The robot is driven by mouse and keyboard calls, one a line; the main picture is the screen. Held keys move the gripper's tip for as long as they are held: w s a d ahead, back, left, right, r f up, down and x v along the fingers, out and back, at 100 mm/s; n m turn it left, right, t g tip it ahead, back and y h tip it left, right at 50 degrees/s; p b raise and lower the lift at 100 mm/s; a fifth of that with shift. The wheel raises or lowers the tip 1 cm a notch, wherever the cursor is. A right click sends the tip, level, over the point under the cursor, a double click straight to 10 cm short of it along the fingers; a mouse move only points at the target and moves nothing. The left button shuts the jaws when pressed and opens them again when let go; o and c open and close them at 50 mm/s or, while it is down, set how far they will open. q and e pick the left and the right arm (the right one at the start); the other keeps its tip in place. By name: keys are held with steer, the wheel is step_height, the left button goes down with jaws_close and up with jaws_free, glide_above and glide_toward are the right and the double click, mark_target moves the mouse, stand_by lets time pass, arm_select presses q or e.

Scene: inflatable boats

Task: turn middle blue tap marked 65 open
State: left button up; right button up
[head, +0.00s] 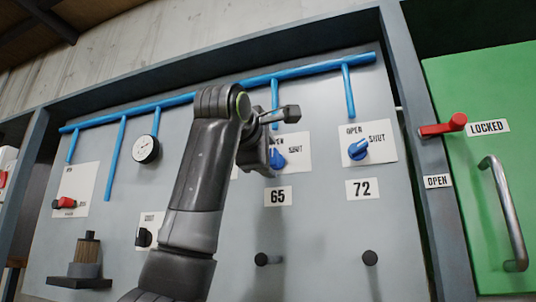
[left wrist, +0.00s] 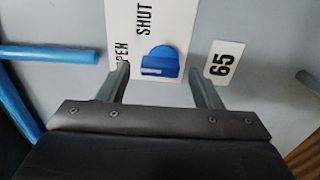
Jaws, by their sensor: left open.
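The middle blue tap (head: 278,158) sits on a white plate with OPEN and SHUT marks, above the label 65 (head: 277,196). My left arm partly covers its plate in the head view. In the left wrist view the blue tap (left wrist: 160,62) lies between and beyond the fingertips, with the label 65 (left wrist: 222,62) to its right. My left gripper (left wrist: 160,85) is open and faces the panel, its fingers on either side of the tap. I cannot tell whether they touch it. In the head view the left gripper (head: 272,140) is beside the tap. My right gripper is not in view.
Another blue tap (head: 358,149) is to the right, above the label 72 (head: 362,188). A red handle (head: 443,126) and a green door (head: 465,85) are at far right. Black knobs (head: 262,259) stick out below. Blue pipes (head: 275,76) run above.

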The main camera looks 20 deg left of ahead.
arm_select(q)
steer(key=s+b, duration=0.8)
steer(key=s, duration=0.9)
steer(key=shift+s+a, duration=0.25)
steer(key=shift+a, duration=0.05)
steer(key=shift+w, duration=0.1)
